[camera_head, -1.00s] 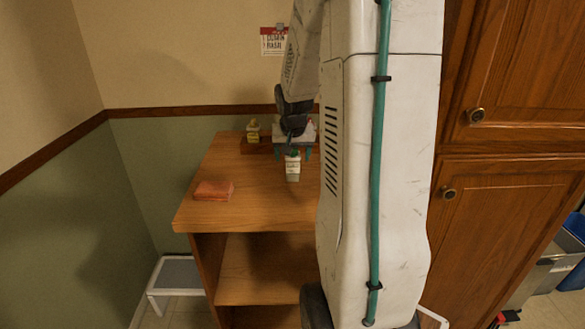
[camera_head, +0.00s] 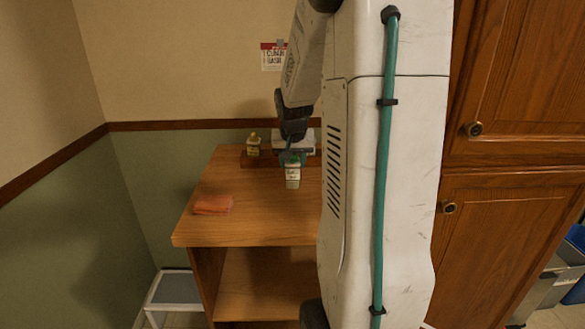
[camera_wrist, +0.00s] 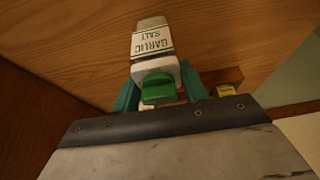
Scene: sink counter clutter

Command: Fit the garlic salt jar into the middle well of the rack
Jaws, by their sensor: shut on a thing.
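The garlic salt jar (camera_head: 292,174), with a white label and green cap, is held by my gripper (camera_head: 292,158) over the wooden counter. In the wrist view the jar (camera_wrist: 152,42) shows its label upside down and its green cap toward my gripper. The teal fingers of my gripper (camera_wrist: 160,88) are shut on its two sides near the cap. The brown rack (camera_head: 250,163) lies at the back of the counter behind the jar, partly hidden by my gripper. Its middle well cannot be made out. A small yellow-labelled bottle (camera_head: 253,146) stands at its left end.
An orange-red sponge or cloth (camera_head: 212,205) lies at the counter's left front. The counter (camera_head: 250,225) is clear between it and the jar. Wooden cabinets (camera_head: 500,230) stand to the right. A wall notice (camera_head: 272,57) hangs behind.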

